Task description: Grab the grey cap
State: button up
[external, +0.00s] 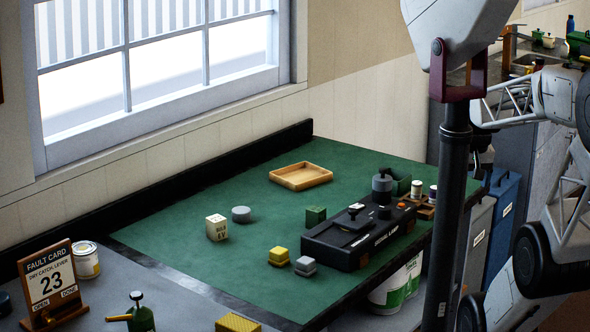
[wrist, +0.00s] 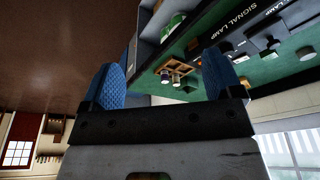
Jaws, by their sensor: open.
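A low grey round cap (external: 241,214) lies flat on the green bench mat, just right of a cream cube. A second grey piece, a small block (external: 305,266), sits near the front of the mat, and a dark grey cylinder (external: 382,184) shows at the black signal lamp (external: 358,235). My gripper (wrist: 165,82) shows in the wrist view with its two blue fingertips wide apart and nothing between them. It is away from the cap. A grey round shape (wrist: 305,53) stands at the right edge there; I cannot tell if it is the cap.
The cream cube (external: 217,227), yellow block (external: 279,256), green cube (external: 315,215) and wooden tray (external: 301,176) stand on the mat (external: 180,226). A small-pot holder (external: 420,205) is by the lamp. A black post (external: 452,200) rises at the right. The mat's left side is clear.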

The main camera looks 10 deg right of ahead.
aim_at(241, 215)
jog(key=w+a+f+n+t, duration=0.1)
jog(key=w+a+n+t, duration=0.1)
jog(key=w+a+n, duration=0.35)
jog(key=w+a+n+t, duration=0.1)
jog(key=w+a+n, duration=0.1)
jog(key=w+n, duration=0.5)
jog(key=w+a+f+n+t, duration=0.1)
jog(key=w+a+n+t, duration=0.2)
jog(key=w, duration=0.5)
jog(key=w+a+f+n+y, duration=0.45)
jog(key=w+a+n, duration=0.45)
jog(key=a+n, duration=0.4)
jog(key=a+f+n+y, duration=0.2)
jog(key=a+f+n, duration=0.2)
jog(key=a, duration=0.3)
jog(key=a+f+n+y, duration=0.1)
jog(key=a+f+n, duration=0.2)
jog(key=a+n, duration=0.4)
jog(key=a+f+n+y, duration=0.2)
jog(key=a+f+n, duration=0.2)
jog(key=a+n, duration=0.2)
jog(key=shift+w+a+f+t+y, duration=0.15)
jog(key=shift+a+y, duration=0.05)
jog(key=shift+a, duration=0.25)
jog(key=shift+w+a+f+t+y, duration=0.1)
jog(key=shift+a+f+t+y, duration=0.05)
jog(key=shift+a, duration=0.3)
